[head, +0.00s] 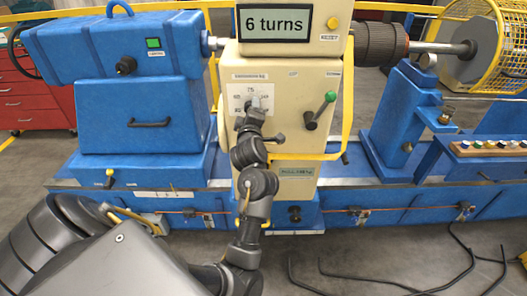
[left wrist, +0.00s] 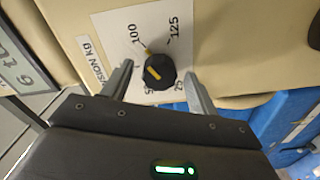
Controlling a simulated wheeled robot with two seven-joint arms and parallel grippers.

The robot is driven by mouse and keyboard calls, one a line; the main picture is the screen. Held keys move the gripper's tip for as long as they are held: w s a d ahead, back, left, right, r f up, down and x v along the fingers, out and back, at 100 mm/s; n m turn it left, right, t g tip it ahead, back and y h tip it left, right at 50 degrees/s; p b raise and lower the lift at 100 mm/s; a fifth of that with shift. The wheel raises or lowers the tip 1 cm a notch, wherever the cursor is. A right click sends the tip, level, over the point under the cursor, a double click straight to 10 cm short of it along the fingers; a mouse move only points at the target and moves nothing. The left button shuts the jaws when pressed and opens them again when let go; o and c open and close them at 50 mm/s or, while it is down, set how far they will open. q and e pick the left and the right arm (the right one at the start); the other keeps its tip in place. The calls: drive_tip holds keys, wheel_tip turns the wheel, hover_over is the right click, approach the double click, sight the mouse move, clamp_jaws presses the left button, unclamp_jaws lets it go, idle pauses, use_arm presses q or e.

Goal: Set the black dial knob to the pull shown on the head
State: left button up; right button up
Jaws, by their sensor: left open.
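Lower labels are partly hidden. My left gripper (left wrist: 160,88) is open, with one finger on each side of the knob and visible gaps to it. In the head view my left gripper (head: 255,108) is at the dial plate (head: 237,90) and hides the knob. The display (head: 273,22) on the cream head (head: 290,48) reads "6 turns". My right gripper is not in view.
A blue housing (head: 115,48) stands left. A yellow cage (head: 500,45) and a tray of small knobs (head: 490,147) are right. Black cables (head: 400,285) lie on the floor.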

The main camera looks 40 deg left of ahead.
use_arm(q)
drive_tip(key=s+d+m+p, duration=0.4)
drive_tip(key=s+d+m, duration=0.4)
drive_tip(key=m, duration=0.4)
drive_tip(key=w+d+f+m+h+b, duration=0.1)
drive_tip(key=d+f+m+h+b, duration=0.1)
drive_tip(key=f, duration=1.3)
drive_tip(key=w+d+f+m+g+h+b, duration=0.1)
drive_tip(key=d+f+m+h+b, duration=0.2)
drive_tip(key=f, duration=1.1)
drive_tip(key=shift+w+d+f+m+b, duration=0.2)
drive_tip(key=shift+w+f+m+b, duration=0.25)
drive_tip(key=shift+m, duration=0.45)
drive_tip(key=shift+r, duration=0.1)
